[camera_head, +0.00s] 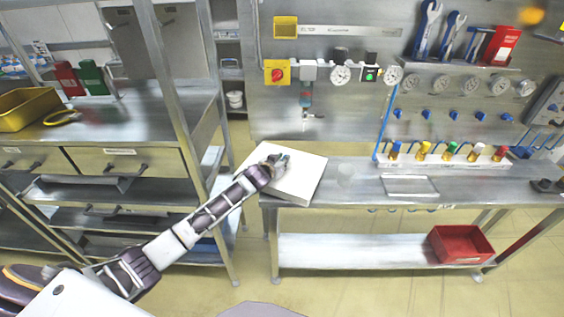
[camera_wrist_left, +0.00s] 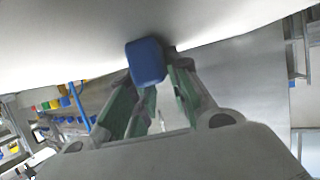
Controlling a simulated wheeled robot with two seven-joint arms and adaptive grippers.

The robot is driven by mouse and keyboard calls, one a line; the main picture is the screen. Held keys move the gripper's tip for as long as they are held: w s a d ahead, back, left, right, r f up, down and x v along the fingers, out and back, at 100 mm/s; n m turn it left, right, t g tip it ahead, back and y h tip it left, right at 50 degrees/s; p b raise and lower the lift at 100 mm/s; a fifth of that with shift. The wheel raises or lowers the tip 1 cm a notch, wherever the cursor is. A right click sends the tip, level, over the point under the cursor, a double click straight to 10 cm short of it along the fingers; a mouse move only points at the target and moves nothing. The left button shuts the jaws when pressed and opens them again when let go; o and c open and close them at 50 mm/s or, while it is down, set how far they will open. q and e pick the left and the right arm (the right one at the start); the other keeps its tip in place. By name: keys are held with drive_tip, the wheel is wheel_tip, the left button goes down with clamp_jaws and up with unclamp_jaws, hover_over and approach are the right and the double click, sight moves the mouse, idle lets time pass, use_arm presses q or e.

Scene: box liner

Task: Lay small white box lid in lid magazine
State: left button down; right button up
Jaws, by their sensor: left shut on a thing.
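A white, flat, square piece, which looks like the small white box lid (camera_head: 303,181), is at the left end of the steel bench, partly past its left edge. I cannot tell if it touches the bench. My left gripper (camera_head: 279,163) is at its upper left part. In the left wrist view the pale surface of the lid (camera_wrist_left: 60,35) fills the top, and the green-sided fingers of my left gripper (camera_wrist_left: 155,80) close in at a blue block (camera_wrist_left: 147,61) against it. The grip itself is partly hidden. No lid magazine can be clearly made out. My right gripper is not in view.
The steel bench (camera_head: 350,203) holds a shallow rectangular frame (camera_head: 409,185), a small clear item (camera_head: 345,173) and a rack of colour-capped bottles (camera_head: 450,156). A red bin (camera_head: 461,244) sits on the lower shelf. A metal shelf post (camera_head: 172,105) stands left of the bench.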

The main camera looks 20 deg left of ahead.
use_arm(q)
drive_tip(key=shift+w+f, duration=0.2)
drive_tip(key=shift+f, duration=0.1)
drive_tip(key=shift+f, duration=0.2)
drive_tip(key=c, duration=1.3)
unclamp_jaws()
drive_tip(key=shift+r, duration=0.15)
drive_tip(key=shift+s, duration=0.1)
drive_tip(key=shift+s+a+r, duration=0.1)
drive_tip(key=shift+s, duration=0.35)
wheel_tip(320, 180, up, 4)
hover_over(270, 185)
drive_tip(key=shift+r+b, duration=0.15)
drive_tip(key=shift+b, duration=0.15)
